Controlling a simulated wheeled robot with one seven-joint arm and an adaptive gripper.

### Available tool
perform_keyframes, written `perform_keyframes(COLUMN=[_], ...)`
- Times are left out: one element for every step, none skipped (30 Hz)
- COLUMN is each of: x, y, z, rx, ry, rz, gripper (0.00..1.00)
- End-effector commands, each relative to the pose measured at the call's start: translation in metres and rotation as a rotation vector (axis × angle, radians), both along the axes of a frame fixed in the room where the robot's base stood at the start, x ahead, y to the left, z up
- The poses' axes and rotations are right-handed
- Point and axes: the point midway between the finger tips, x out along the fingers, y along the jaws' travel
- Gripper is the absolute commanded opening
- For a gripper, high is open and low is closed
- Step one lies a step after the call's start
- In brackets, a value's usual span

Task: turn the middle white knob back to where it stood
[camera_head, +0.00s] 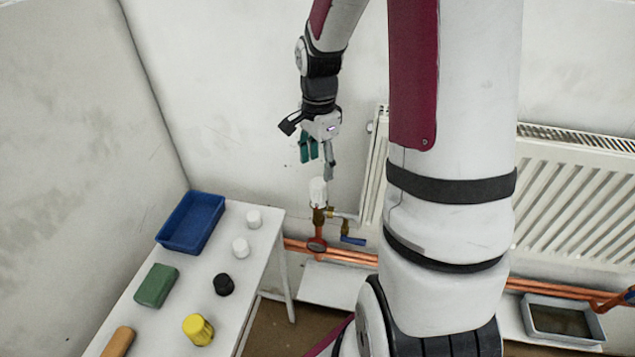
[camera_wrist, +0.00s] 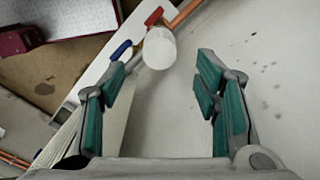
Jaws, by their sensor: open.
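A white knob (camera_head: 318,190) sits on top of a brass valve (camera_head: 319,215) at the left end of the radiator. It also shows in the wrist view (camera_wrist: 159,48), ahead of the fingertips and between their lines. My gripper (camera_head: 317,162) is open and empty just above the knob. In the wrist view, its green-padded fingers (camera_wrist: 160,80) are spread apart, with a gap to the knob. I see only this one white knob on a valve and cannot tell whether it is the middle one. No mark showing its turn is visible.
A blue lever (camera_head: 353,240) and a red handle (camera_head: 316,245) sit below the knob near copper pipes (camera_head: 360,257). The radiator (camera_head: 575,200) is to the right. A white table (camera_head: 270,235) at left holds a blue tray (camera_head: 205,240), a green block (camera_head: 156,286) and several loose caps.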

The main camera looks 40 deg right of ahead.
Motion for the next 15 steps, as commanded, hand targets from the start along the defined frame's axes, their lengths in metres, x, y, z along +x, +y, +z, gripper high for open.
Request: perform_keyframes(x=[-0.001,-0.001,-0.001,-0.001,-0.001,-0.001,-0.001,-0.001,-0.001,0.0,-0.001,0.0,0.0,0.0,0.0], y=[0.0,0.0,0.0,0.0,0.0,0.0,0.001,0.001,0.0,0.0,0.0,0.0,0.0,0.0,0.0], z=[-0.011,-0.017,-0.024,-0.03,-0.035,-0.042,-0.046,-0.051,-0.055,-0.059,-0.062,-0.065,-0.067,-0.068,-0.07], rx=[0.003,0.004,0.003,0.003,0.002,0.002,0.003,0.003,0.001,0.001,0.001,0.001,0.001,0.0,0.0], ry=[0.005,0.005,0.004,0.005,0.004,0.004,0.003,0.004,0.003,0.002,0.002,0.002,0.001,0.0,0.0], rz=[0.001,0.001,0.0,0.0,0.001,0.001,0.001,0.001,0.001,0.002,0.002,0.001,0.001,0.001,0.001], gripper=[0.57,0.57,0.57,0.57,0.57,0.57,0.57,0.57,0.57,0.57,0.57,0.57,0.57,0.57,0.57])
